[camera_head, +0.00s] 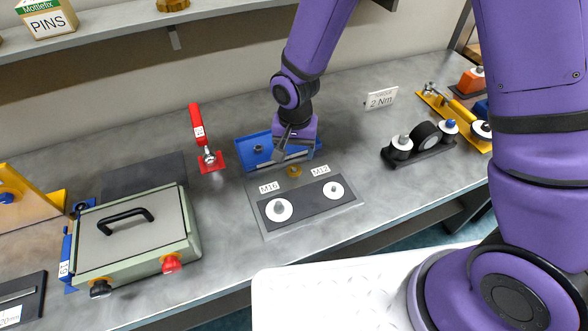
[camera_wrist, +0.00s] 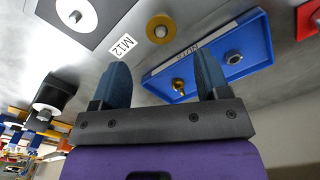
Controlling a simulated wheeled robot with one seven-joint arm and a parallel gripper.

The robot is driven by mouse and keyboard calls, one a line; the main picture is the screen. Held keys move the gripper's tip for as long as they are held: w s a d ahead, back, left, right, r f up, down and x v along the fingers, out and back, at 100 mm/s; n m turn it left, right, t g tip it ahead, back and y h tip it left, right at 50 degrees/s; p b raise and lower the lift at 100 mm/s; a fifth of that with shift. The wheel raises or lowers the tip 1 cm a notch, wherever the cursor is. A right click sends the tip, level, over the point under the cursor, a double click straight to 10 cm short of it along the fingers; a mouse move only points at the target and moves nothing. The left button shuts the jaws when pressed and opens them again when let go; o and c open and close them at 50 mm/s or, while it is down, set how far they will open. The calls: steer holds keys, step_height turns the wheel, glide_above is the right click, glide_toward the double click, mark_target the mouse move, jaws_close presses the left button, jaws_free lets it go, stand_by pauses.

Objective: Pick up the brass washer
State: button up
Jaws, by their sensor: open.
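My gripper (camera_head: 287,150) points down over the blue tray, behind the washer in the head view. In the wrist view my gripper (camera_wrist: 160,62) has its fingers wide apart with nothing between them. The tray (camera_wrist: 259,42), labelled NUTS, holds a brass nut (camera_wrist: 178,84) and a grey nut (camera_wrist: 233,57).
The dark peg plate (camera_head: 308,205) with two white-based pegs lies in front, with M16 and M12 (camera_head: 320,170) labels behind it. A red upright clamp (camera_head: 198,124) stands left of the tray. A lidded box (camera_head: 134,232) is farther left.

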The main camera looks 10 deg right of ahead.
mark_target(294, 174)
steer(key=f, duration=0.5)
steer(key=shift+s+a, duration=0.15)
steer(key=shift+s, duration=0.25)
steer(key=shift+f, duration=0.65)
steer(key=shift+f, duration=0.25)
steer(key=c, duration=1)
